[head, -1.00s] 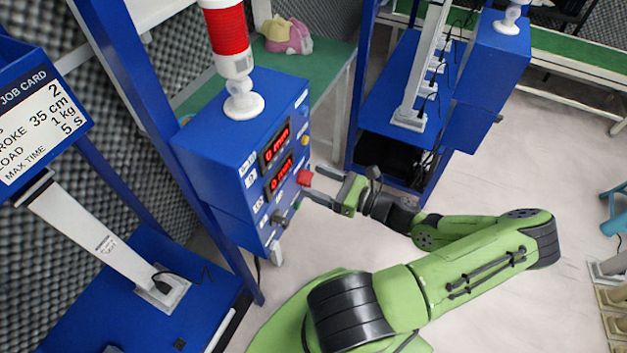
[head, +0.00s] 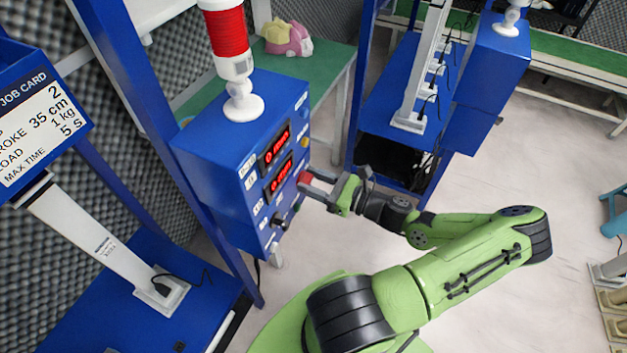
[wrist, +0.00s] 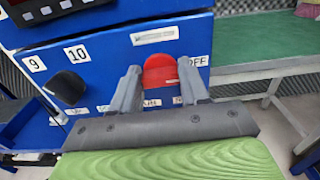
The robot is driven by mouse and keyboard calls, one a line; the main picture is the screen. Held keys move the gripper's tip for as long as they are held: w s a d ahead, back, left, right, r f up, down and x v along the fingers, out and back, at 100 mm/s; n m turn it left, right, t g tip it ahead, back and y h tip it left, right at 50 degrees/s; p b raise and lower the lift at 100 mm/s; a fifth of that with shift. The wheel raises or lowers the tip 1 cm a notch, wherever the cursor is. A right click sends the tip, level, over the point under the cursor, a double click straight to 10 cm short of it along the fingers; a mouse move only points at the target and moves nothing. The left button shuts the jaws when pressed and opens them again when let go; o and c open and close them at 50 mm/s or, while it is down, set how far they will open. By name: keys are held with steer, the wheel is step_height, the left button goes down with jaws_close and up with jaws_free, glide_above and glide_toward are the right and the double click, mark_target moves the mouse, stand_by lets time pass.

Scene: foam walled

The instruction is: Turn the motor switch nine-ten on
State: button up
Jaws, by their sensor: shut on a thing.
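The blue control box (head: 205,160) stands at the left in the head view, with two red digital displays on its front. A red switch knob (wrist: 160,72) sticks out of its front and also shows in the head view (head: 304,178). In the wrist view, labels 9 and 10 are to the knob's left, above a black knob (wrist: 66,87). An OFF label (wrist: 197,61) is at its right, and lower labels are partly hidden by the fingers. My gripper (head: 313,183) has its two fingers on either side of the red knob, shut on it. Its exact turn is hard to tell.
A red-and-white lamp (head: 231,45) stands on the box. A green table (head: 325,68) with a pink and yellow toy (head: 287,36) is behind it. Another blue stand (head: 408,95) is behind my arm. Open pale floor lies to the right.

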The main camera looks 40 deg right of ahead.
steer(key=n+p, duration=0.1)
steer(key=n, duration=0.2)
steer(key=shift+a+n, duration=0.1)
steer(key=shift+n, duration=0.3)
steer(key=n, duration=0.4)
steer(key=shift+s+f+n, duration=0.1)
steer(key=shift+n, duration=0.2)
steer(key=n+b, duration=0.1)
steer(key=n, duration=0.3)
steer(key=n+b, duration=0.1)
steer(key=n, duration=0.4)
steer(key=shift+a+f, duration=0.15)
steer(key=shift+f, duration=0.05)
steer(key=shift+n+b, duration=0.3)
steer(key=o, duration=1.1)
steer(key=shift+c, duration=0.2)
steer(key=shift+s, duration=0.1)
